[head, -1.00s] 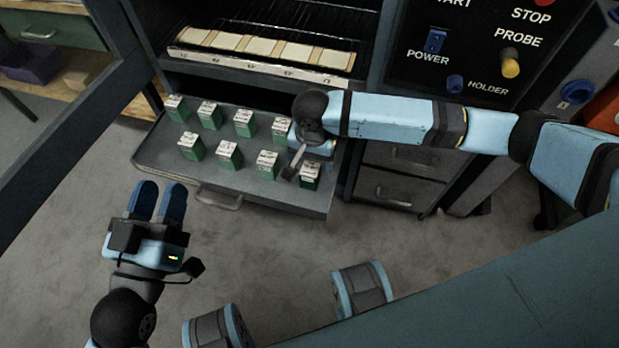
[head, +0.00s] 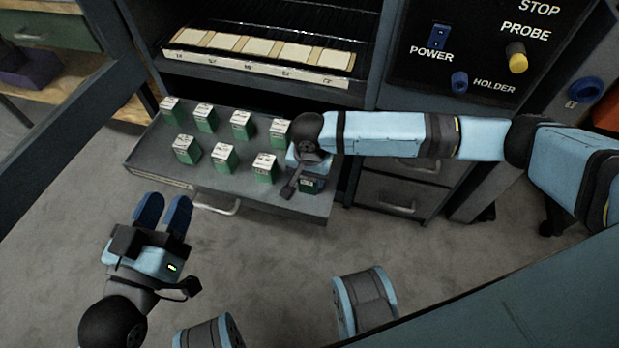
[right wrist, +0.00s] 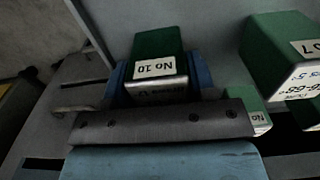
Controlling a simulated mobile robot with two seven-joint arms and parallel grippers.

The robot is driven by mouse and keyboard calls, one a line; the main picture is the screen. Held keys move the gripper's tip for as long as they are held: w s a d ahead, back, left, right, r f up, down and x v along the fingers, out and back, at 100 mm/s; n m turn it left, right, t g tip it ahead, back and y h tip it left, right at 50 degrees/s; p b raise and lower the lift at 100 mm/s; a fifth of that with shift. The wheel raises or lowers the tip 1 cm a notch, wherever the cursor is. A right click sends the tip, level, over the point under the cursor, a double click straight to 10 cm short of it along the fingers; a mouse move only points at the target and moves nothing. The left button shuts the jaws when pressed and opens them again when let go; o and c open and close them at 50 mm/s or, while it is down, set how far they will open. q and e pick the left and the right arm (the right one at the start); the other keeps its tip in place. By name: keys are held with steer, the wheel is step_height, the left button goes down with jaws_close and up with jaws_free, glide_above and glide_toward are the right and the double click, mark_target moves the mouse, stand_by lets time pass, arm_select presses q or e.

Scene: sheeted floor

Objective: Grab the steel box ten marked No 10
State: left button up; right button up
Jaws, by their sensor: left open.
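The steel box marked No 10 (right wrist: 155,50) is green with a white label, standing in the open drawer. In the head view it (head: 311,185) is at the drawer's front right corner, its top mostly hidden by my right gripper (head: 306,166). In the right wrist view the blue fingers of my right gripper (right wrist: 160,76) are on both sides of the box. I cannot tell whether they press on it. My left gripper (head: 164,210) is open and empty, above the floor left of the drawer handle.
Several similar green boxes (head: 224,157) stand in the drawer (head: 150,160); one marked 7 (right wrist: 275,55) is close beside in the right wrist view. An open door frame (head: 70,120) is at left. A control panel (head: 480,45) is at upper right.

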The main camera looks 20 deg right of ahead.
steer(key=c, duration=0.6)
steer(key=shift+r, duration=0.1)
